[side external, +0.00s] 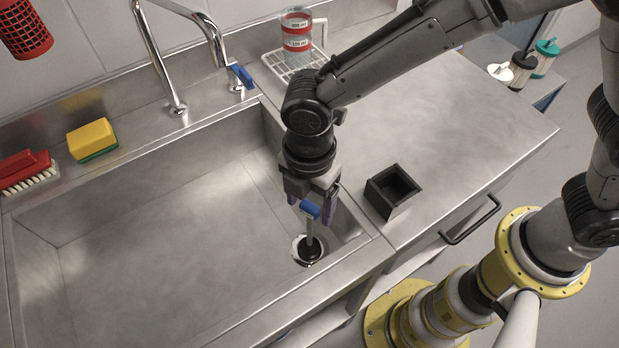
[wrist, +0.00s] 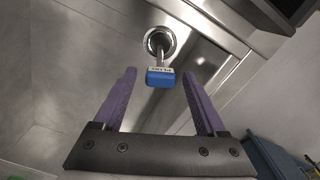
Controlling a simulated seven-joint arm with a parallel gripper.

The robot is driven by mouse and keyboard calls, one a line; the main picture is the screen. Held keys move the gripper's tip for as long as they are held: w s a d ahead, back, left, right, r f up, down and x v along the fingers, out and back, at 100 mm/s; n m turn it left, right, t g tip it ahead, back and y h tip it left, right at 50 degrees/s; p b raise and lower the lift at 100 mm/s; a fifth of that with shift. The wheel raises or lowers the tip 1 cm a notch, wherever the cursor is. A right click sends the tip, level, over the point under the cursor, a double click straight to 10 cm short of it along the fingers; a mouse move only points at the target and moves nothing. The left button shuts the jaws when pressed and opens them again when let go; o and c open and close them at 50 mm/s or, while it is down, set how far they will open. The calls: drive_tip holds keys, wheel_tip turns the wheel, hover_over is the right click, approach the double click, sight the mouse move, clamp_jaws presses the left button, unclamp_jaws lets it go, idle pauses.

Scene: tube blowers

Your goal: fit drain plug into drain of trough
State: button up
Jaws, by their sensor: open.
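The drain plug has a blue handle (side external: 310,209) on a thin grey stem. The stem runs down into the round drain (side external: 297,249), which has a bright metal rim, at the right end of the steel trough (side external: 150,245). The plug stands nearly upright; how deep its lower end sits is hard to tell. My gripper (side external: 312,198) is open just above the handle, fingers to either side. In the wrist view, the blue handle (wrist: 160,79) lies between the purple fingertips with gaps on both sides, and the drain (wrist: 171,40) shows beyond it.
A black open box (side external: 392,190) stands on the counter right of the trough. A faucet (side external: 160,60) rises behind the trough. A yellow sponge (side external: 91,138) and red brush (side external: 27,170) lie on the back ledge. A red-banded beaker (side external: 297,35) stands on a white rack.

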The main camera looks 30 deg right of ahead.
wheel_tip(320, 180, up, 8)
drive_tip(key=shift+r, duration=0.1)
drive_tip(key=shift+w+d+r, duration=0.1)
drive_tip(key=shift+d+r, duration=0.05)
drive_tip(key=shift+d, duration=0.1)
drive_tip(key=d+r+m+t, duration=0.1)
drive_tip(key=d+r+m, duration=0.2)
drive_tip(key=d, duration=0.3)
drive_tip(key=s+d+r+m+t+y, duration=0.1)
drive_tip(key=d+r+m, duration=0.25)
drive_tip(key=d, duration=0.25)
drive_tip(key=d+r+m, duration=0.2)
drive_tip(key=d+m, duration=0.2)
drive_tip(key=d, duration=0.2)
drive_tip(key=s+d+m+t+h, duration=0.1)
drive_tip(key=s+d+m+t, duration=0.2)
drive_tip(key=s+d+m, duration=0.8)
drive_tip(key=shift+s+d+f+m+t, duration=0.15)
drive_tip(key=shift+d+f+m+t, duration=0.25)
drive_tip(key=shift+d, duration=0.6)
